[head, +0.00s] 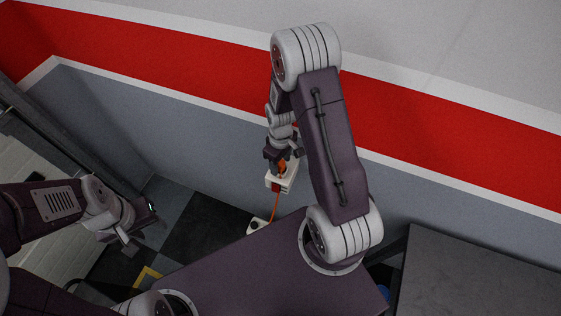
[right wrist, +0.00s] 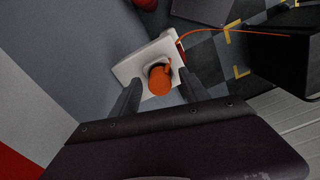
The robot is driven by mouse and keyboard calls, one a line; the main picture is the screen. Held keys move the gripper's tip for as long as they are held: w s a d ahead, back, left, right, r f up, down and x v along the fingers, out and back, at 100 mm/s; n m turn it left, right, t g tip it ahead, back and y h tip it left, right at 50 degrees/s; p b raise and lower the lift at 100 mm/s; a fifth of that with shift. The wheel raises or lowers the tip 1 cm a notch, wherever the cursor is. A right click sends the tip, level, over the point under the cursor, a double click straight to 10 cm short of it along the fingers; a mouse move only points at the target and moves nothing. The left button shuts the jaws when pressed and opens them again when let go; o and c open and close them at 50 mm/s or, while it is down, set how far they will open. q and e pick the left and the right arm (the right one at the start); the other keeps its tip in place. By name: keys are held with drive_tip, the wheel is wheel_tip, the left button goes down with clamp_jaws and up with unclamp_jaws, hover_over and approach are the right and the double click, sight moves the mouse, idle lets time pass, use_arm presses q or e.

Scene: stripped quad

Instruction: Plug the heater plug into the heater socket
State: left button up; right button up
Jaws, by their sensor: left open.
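The orange heater plug (head: 283,166) is at the face of a white socket box (head: 288,182) near the wall. In the right wrist view the plug (right wrist: 160,82) stands over a dark round opening in the white box (right wrist: 130,68); it looks seated there, but its depth is hidden. My right gripper (head: 283,156) is right at the plug. In the right wrist view its fingers (right wrist: 159,85) stand on either side of the plug with gaps, so it looks open. My left gripper (head: 146,224) is open and empty, well to the left.
An orange cord (head: 275,206) hangs from the plug area towards a white object (head: 257,226) by my base. A grey wall with a red stripe (head: 205,62) is behind. A dark table or cabinet (head: 460,275) stands at right. Yellow markings (head: 148,275) lie on the dark floor.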

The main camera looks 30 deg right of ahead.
sight(281, 162)
drive_tip(key=shift+r, duration=0.15)
wheel_tip(281, 162, up, 9)
drive_tip(key=shift+f+b, duration=0.1)
drive_tip(key=shift+b, duration=0.55)
